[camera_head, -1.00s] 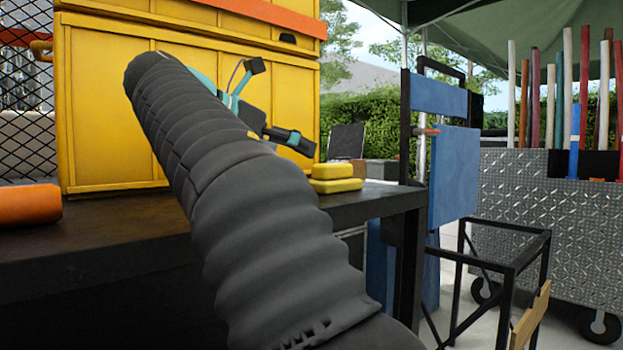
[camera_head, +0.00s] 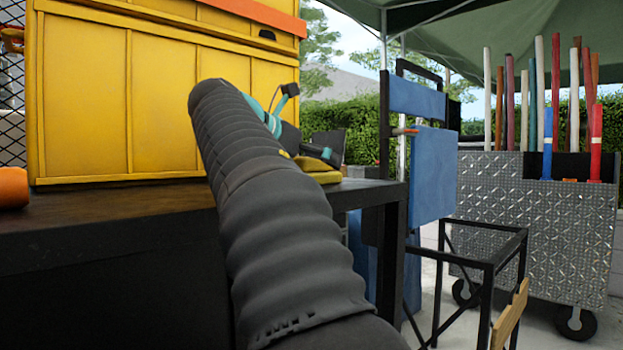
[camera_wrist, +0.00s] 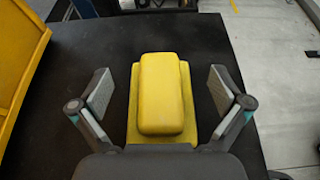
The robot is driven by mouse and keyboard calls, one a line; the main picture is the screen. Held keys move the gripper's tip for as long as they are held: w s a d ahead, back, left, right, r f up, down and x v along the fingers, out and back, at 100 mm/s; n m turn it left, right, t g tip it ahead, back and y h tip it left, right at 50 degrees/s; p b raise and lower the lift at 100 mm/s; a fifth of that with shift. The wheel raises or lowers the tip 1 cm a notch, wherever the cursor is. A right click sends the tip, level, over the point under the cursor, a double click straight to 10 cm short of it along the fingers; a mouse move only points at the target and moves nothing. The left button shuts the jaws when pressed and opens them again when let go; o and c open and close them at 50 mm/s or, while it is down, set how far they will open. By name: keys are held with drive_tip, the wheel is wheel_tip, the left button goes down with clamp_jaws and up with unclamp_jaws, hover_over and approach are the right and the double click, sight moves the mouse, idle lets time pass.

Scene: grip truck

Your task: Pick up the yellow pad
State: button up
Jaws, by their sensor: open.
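Two yellow pads lie stacked on the dark table. In the wrist view the upper yellow pad (camera_wrist: 161,92) rests on a wider, flatter lower yellow pad (camera_wrist: 188,118). My gripper (camera_wrist: 160,90) is open, with one finger on each side of the pads and a gap on both sides. In the head view the pads (camera_head: 318,166) show only in part near the table's right end, behind my gripper (camera_head: 308,155) and dark arm.
The dark table (camera_head: 120,221) carries a large yellow cabinet (camera_head: 120,95) at its back left and an orange roll (camera_head: 13,188) at the left. A blue panel (camera_head: 432,175) and a metal cart (camera_head: 560,225) with upright poles stand to the right.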

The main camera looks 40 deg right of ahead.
drive_tip(key=shift+x, duration=0.85)
drive_tip(key=c, duration=1.2)
